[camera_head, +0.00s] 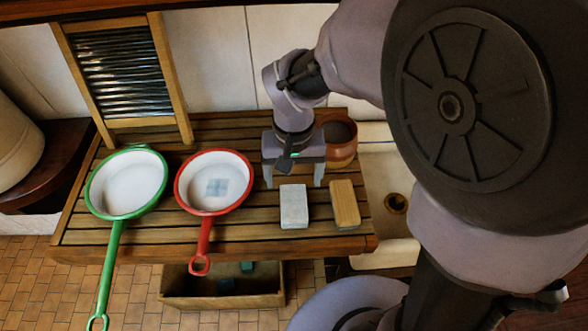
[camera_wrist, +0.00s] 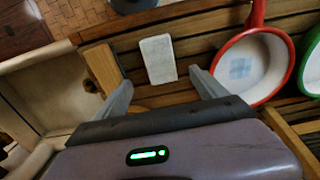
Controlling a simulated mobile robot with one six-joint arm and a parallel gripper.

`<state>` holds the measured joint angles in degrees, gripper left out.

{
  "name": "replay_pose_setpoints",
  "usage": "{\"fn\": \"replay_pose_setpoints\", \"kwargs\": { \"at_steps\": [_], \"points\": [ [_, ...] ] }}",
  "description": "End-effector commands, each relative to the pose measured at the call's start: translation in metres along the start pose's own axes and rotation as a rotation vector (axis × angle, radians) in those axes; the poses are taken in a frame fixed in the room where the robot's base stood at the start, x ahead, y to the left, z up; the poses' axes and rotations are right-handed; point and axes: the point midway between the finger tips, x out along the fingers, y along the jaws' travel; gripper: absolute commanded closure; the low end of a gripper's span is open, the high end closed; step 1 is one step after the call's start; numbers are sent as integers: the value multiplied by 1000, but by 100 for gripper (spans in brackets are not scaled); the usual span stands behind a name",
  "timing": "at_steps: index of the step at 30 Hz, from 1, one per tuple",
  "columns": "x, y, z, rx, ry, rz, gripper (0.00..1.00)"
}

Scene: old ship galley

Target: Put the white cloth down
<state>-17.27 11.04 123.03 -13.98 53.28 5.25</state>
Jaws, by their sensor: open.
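The white cloth (camera_head: 294,206) is a folded, flat rectangle lying on the slatted wooden counter (camera_head: 150,236), near its front edge. It also shows in the wrist view (camera_wrist: 158,59), just beyond and between the fingertips. My gripper (camera_head: 293,180) is open and empty, pointing down right behind the cloth in the head view. Its two fingers also show in the wrist view (camera_wrist: 160,82), spread apart with nothing between them. I cannot tell exactly how high the fingertips are above the slats.
A wooden block (camera_head: 344,204) lies close right of the cloth. A red pan (camera_head: 213,182) with a bluish checked patch inside is left; a green pan (camera_head: 127,184) is further left. A brown pot (camera_head: 341,150) stands behind my gripper. A sink (camera_head: 375,262) is at right.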

Motion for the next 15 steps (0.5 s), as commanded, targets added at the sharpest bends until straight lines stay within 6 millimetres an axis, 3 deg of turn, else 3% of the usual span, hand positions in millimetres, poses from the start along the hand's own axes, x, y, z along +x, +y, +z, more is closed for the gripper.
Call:
{"fn": "replay_pose_setpoints", "kwargs": {
  "at_steps": [4, 6, 9, 12, 15],
  "points": [
    [-50, 21, 16, 84, 100, -68, 19],
    [-82, 38, 36, 152, 184, -123, 19],
    [-115, 56, 69, 241, 307, -194, 19],
    [-131, 67, 94, 300, 406, -244, 19],
    [-136, 70, 107, 330, 458, -269, 19]
  ]
}}
